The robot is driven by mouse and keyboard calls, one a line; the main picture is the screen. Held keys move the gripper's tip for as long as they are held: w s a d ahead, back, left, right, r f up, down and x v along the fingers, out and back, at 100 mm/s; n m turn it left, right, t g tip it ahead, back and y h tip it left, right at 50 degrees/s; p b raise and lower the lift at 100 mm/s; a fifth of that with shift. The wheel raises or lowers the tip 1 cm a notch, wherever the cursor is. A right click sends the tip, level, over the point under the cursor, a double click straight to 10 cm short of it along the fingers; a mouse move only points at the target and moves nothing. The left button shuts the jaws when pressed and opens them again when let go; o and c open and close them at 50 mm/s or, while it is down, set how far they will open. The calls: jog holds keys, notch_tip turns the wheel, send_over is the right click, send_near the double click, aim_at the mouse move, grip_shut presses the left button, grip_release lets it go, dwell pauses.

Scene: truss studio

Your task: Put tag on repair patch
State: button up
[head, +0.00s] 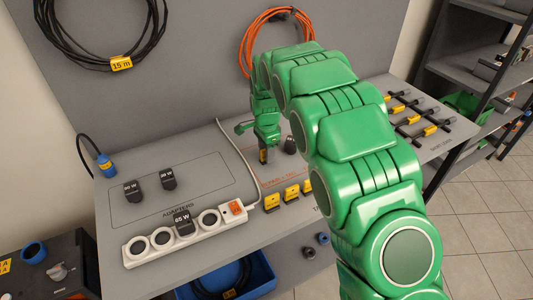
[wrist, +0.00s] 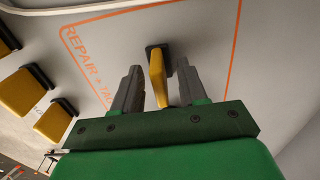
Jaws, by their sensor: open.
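The repair patch is an orange outline (wrist: 232,50) on the grey bench top, lettered "REPAIR + TAG" along one side. A yellow tag (wrist: 157,78) with a black end is inside the outline. My gripper (wrist: 158,95) is open, with its two grey fingers on either side of this tag and a visible gap to each. In the head view my gripper (head: 265,157) is low over the patch area, and my arm hides part of the patch. Several more yellow tags (head: 272,201) stand in a row in front of the patch; some also show at left in the wrist view (wrist: 17,92).
A dark adapter (head: 290,145) stands just right of my gripper. A white power strip (head: 165,240) holds a 65 W adapter (head: 184,224). Two adapters (head: 132,190) stand in the adapters outline. A pale cable (head: 240,155) runs left of the patch. Orange cable (head: 275,35) hangs behind.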

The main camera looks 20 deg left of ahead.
notch_tip(320, 180, up, 12)
jog(key=shift+f, duration=0.25)
dwell(0.6)
jog(key=s+d+r+n, duration=0.1)
jog(key=s+d+r, duration=0.2)
jog(key=s+d, duration=0.35)
jog(key=s+d+r+n, duration=0.2)
jog(key=s+d+r, duration=0.15)
jog(key=d, duration=0.65)
jog(key=s+d+r+n, duration=0.1)
jog(key=s+d+r, duration=0.3)
jog(key=d, duration=0.4)
jog(key=s+d+f+n, duration=0.1)
jog(key=s+d, duration=0.3)
jog(key=s, duration=0.5)
jog(key=s+d+f+n+g, duration=0.1)
jog(key=s+d, duration=0.3)
jog(key=s, duration=0.6)
jog(key=s+d+f+n, duration=0.1)
jog(key=s+d+n, duration=0.2)
jog(key=s, duration=0.6)
jog(key=shift+s+d+g, duration=0.25)
jog(key=shift+d+g, duration=0.15)
jog(key=shift+d, duration=0.2)
